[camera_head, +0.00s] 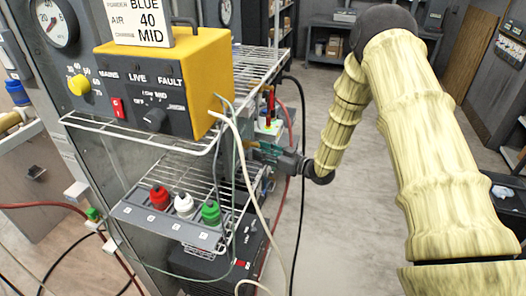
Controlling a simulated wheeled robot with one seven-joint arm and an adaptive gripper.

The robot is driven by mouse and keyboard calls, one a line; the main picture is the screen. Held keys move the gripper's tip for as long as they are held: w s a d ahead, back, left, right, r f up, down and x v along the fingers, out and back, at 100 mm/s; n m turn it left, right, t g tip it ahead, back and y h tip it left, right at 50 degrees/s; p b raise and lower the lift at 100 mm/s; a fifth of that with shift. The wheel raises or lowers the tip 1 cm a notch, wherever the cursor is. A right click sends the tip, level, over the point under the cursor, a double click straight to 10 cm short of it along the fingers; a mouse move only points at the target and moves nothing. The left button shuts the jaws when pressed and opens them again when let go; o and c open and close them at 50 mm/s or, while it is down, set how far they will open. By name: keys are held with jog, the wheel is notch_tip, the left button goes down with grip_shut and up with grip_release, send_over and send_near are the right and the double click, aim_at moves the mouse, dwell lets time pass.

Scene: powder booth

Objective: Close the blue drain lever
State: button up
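My gripper (268,153) is at the right side of the wire rack, level with the gap between the upper and lower shelves. Its fingers point left. They are small and partly covered by hanging cables, so I cannot tell whether they are open or shut, or whether they touch anything. I cannot clearly make out a blue drain lever. A blue cylindrical part (18,92) shows at the far left edge, well apart from my gripper; I cannot tell whether it is the lever.
A yellow control box (212,75) stands on the upper wire shelf (140,135). A red upright item (270,103) is behind my gripper. Cables and hoses hang around the rack. Floor (345,235) below my arm is clear.

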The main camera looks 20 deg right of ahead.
grip_shut()
jog(key=shift+f+b, duration=0.15)
jog(key=shift+b, duration=0.35)
jog(key=n+y+b, duration=0.1)
jog(key=n+b, duration=0.5)
jog(key=b, duration=0.3)
jog(key=w+d+r+n+g+y+b, duration=0.1)
jog(key=n+b, duration=0.6)
jog(key=b, duration=0.3)
jog(key=n+y+b, duration=0.2)
jog(key=n+b, duration=0.5)
jog(key=b, duration=0.3)
jog(key=shift+w+d+r+g, duration=0.2)
jog(key=shift+w+g, duration=0.1)
jog(key=shift+w, duration=0.1)
jog(key=shift+r+b, duration=0.1)
jog(key=shift+b, duration=0.2)
